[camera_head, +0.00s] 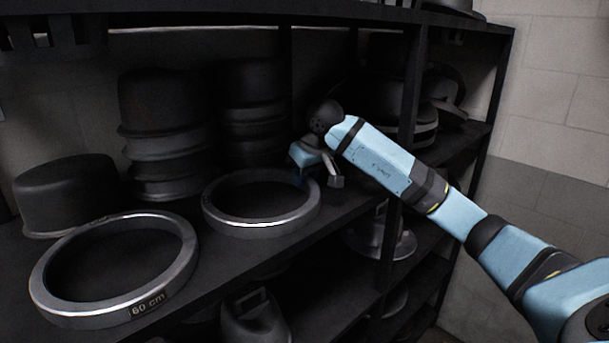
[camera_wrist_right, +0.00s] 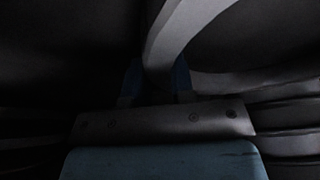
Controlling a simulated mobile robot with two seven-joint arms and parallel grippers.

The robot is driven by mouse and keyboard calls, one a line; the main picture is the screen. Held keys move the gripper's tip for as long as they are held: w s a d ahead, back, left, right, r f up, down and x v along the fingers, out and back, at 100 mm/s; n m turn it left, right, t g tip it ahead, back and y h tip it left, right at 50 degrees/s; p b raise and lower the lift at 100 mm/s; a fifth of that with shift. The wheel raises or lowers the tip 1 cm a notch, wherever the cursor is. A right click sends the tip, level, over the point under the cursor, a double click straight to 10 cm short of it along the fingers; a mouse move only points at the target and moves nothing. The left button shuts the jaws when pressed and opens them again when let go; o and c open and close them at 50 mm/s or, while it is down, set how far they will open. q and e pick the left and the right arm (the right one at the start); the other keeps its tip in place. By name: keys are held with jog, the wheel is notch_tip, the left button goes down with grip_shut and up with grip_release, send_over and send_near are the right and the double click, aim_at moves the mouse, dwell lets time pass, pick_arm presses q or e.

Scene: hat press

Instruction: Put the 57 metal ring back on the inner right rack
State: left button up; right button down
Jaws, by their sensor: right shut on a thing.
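A silver metal ring (camera_head: 258,222) lies flat or nearly flat at the shelf level, right of the middle. I cannot read a label on it. My right gripper (camera_head: 317,178) is at the ring's right edge and shut on its rim. In the right wrist view the curved grey rim (camera_wrist_right: 172,35) runs down between the dark blue fingers (camera_wrist_right: 157,82). A second ring, marked 60 cm (camera_head: 185,262), lies on the same shelf to the left, apart from the first. I cannot tell whether the held ring rests fully on the shelf. My left gripper is out of view.
The dark shelf (camera_head: 212,262) holds stacked round dark moulds (camera_head: 160,100) behind the rings and a single one (camera_head: 66,195) at the left. A dark upright post (camera_head: 410,90) stands right of my gripper. Metal pieces (camera_head: 255,318) sit on the lower shelf.

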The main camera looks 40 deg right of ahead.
jog(key=c, duration=1)
grip_release()
jog(key=shift+r, duration=0.1)
jog(key=b+v, duration=0.1)
jog(key=v, duration=1.1)
jog(key=shift+b, duration=0.35)
